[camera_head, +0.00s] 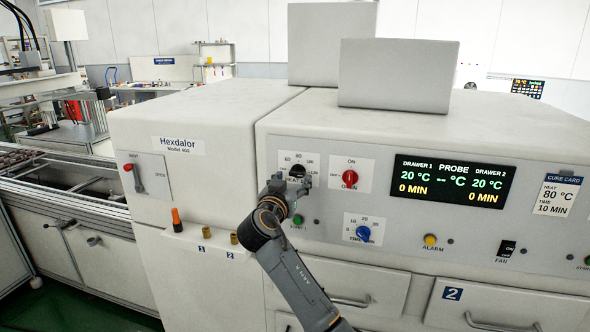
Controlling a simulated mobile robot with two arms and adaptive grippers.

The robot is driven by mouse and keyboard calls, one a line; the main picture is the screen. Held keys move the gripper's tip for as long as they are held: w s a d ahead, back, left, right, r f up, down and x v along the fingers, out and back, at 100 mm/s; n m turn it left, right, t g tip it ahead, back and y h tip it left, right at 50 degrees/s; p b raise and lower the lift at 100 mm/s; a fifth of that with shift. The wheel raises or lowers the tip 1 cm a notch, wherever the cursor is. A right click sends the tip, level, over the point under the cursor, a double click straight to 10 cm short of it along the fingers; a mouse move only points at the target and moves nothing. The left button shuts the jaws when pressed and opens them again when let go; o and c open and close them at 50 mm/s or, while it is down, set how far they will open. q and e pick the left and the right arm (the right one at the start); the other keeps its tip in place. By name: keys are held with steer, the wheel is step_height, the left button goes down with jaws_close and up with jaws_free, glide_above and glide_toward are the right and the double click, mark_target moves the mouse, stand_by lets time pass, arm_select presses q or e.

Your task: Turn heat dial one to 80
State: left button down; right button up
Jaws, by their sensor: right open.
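The heat dial one (297,171) is on a white scale plate (311,158) at the left of the oven's front panel. Marks of about 60 and 80 show above it. The knob is mostly hidden, so its setting cannot be read. My right gripper (292,182) is open in front of the dial's lower part. Whether its fingers touch the knob cannot be told. The display (452,181) reads 20 °C and 0 MIN for both drawers. The cure card (557,195) reads heat 80 °C, time 10 min. My left gripper is not in view.
A blue time dial (362,233) is below right, and a green button (298,219) just beneath my gripper. Drawer handles (350,301) protrude below.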

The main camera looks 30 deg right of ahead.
mark_target(296, 175)
steer(key=shift+p+x, duration=0.35)
steer(key=shift+x, duration=1.15)
steer(key=c, duration=1.2)
steer(key=shift+o, duration=0.2)
